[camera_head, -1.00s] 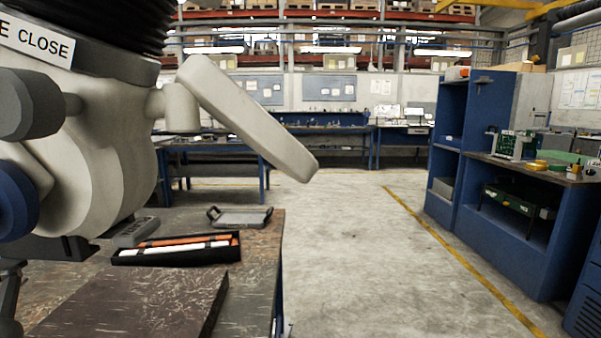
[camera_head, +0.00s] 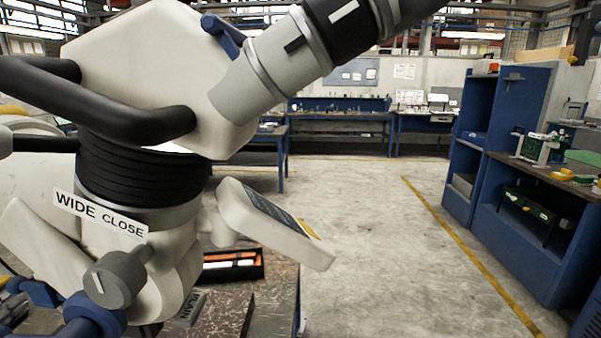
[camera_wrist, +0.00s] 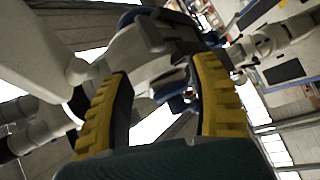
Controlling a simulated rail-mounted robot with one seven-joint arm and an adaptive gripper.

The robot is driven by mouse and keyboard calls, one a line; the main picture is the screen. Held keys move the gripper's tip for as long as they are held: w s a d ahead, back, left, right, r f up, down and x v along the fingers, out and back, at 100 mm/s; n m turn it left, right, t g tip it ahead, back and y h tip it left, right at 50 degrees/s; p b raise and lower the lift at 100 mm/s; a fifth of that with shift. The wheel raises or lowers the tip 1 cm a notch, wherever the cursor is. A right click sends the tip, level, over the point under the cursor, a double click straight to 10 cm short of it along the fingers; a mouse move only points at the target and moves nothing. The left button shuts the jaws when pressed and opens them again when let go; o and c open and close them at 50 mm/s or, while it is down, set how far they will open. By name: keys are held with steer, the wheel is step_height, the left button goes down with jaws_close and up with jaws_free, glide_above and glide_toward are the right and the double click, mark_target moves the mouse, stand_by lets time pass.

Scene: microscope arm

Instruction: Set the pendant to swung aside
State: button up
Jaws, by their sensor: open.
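The pendant (camera_head: 272,222) is a pale, flat control panel with a dark face, mounted on a stub at the right side of the white microscope head (camera_head: 160,75). In the head view it slants down to the right, out over the bench edge. My gripper (camera_wrist: 160,78) shows in the wrist view, its two yellow-padded fingers spread apart. Grey, white and blue microscope parts show beyond and between the fingers, and I see nothing held. I cannot make out my gripper in the head view, nor surely pick out the pendant in the wrist view.
A grey knob (camera_head: 115,280) sits below the WIDE CLOSE label (camera_head: 100,213). A thick black handle (camera_head: 100,105) and the eyepiece tube (camera_head: 290,52) jut from the head. A black tray (camera_head: 243,270) with orange and white items lies beneath the pendant. Open floor (camera_head: 365,240) lies right.

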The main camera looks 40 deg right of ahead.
steer(key=s+d+r+m+g+h+p, duration=0.6)
steer(key=s+d+r+p, duration=0.65)
steer(key=p, duration=1.55)
steer(key=shift+t+h, duration=0.5)
steer(key=shift+t, duration=0.2)
steer(key=p+x, duration=0.1)
steer(key=x, duration=0.5)
steer(key=f+p+x, duration=0.1)
steer(key=p+x, duration=0.1)
steer(key=x, duration=0.4)
steer(key=p+x, duration=0.2)
steer(key=x, duration=0.4)
steer(key=shift+w+d+f, duration=0.2)
steer(key=shift+d+f, duration=0.15)
steer(key=shift+f, duration=0.1)
steer(key=shift+s, duration=0.1)
jaws_close()
